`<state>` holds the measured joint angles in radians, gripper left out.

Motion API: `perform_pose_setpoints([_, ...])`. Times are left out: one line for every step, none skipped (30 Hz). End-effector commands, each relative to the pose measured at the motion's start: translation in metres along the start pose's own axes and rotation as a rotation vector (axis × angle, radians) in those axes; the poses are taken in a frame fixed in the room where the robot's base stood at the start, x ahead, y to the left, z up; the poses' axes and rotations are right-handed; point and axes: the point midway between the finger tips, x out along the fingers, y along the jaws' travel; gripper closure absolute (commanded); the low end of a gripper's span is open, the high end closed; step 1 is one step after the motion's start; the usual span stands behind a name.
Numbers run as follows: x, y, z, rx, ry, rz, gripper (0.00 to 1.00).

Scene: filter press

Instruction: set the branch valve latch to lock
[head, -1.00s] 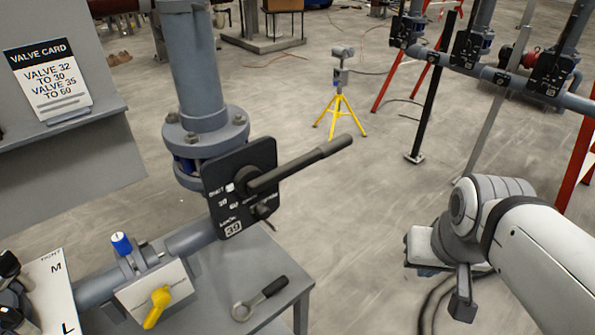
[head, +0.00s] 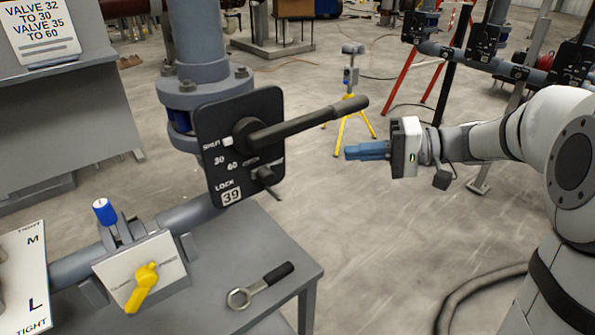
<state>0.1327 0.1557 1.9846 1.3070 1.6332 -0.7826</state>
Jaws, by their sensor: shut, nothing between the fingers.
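The branch valve has a black plate (head: 215,130) marked SHUT, 30, 60, LOCK and 39, on a blue-grey pipe. Its long dark lever (head: 310,120) points right and slightly up. A small dark latch knob (head: 264,174) sits at the plate's lower right, apart from the word LOCK at the lower left. Its exact setting is too small to tell. My gripper (head: 347,152) is shut and empty, its blue fingers pointing left toward the plate. In the picture it is right of the latch and below the lever's end, touching neither.
Below left, a pale plate (head: 165,258) carries a yellow handle (head: 142,288), with a blue-capped knob (head: 105,212) beside it. A wrench (head: 260,286) lies on the grey table (head: 290,250). A yellow tripod stand (head: 372,125) is behind my gripper. A valve card (head: 40,28) stands upper left.

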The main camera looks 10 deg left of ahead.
Motion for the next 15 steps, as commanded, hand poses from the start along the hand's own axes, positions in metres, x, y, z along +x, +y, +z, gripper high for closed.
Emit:
perform_pose_setpoints([0.0,0.0,-0.001,-0.003,0.002,-0.006,1.0])
perform_pose_setpoints([-0.001,-0.001,-0.001,-0.004,0.002,-0.007,1.0])
perform_pose_setpoints([-0.001,-0.001,-0.001,-0.004,0.002,-0.007,1.0])
perform_pose_setpoints([-0.001,-0.001,-0.001,-0.004,0.002,-0.006,1.0])
perform_pose_setpoints([-0.001,-0.001,-0.001,-0.003,0.002,-0.006,1.0])
perform_pose_setpoints([-0.001,-0.001,-0.001,-0.003,0.002,-0.005,1.0])
perform_pose_setpoints([-0.001,-0.001,-0.001,-0.003,0.002,-0.005,1.0])
perform_pose_setpoints([-0.001,-0.001,-0.001,-0.002,0.002,-0.004,1.0])
perform_pose_setpoints([0.0,-0.001,-0.001,-0.002,0.002,-0.004,1.0])
perform_pose_setpoints([0.001,-0.001,-0.001,-0.002,0.002,-0.004,1.0])
perform_pose_setpoints([0.002,-0.001,-0.001,-0.002,0.001,-0.004,1.0])
perform_pose_setpoints([0.004,-0.001,-0.001,-0.002,0.001,-0.004,1.0])
perform_pose_setpoints([0.007,-0.001,0.0,-0.002,0.0,-0.004,1.0])
perform_pose_setpoints([0.011,-0.002,0.0,-0.001,-0.001,-0.004,1.0])
perform_pose_setpoints([0.016,-0.002,0.0,-0.001,-0.002,-0.004,1.0])
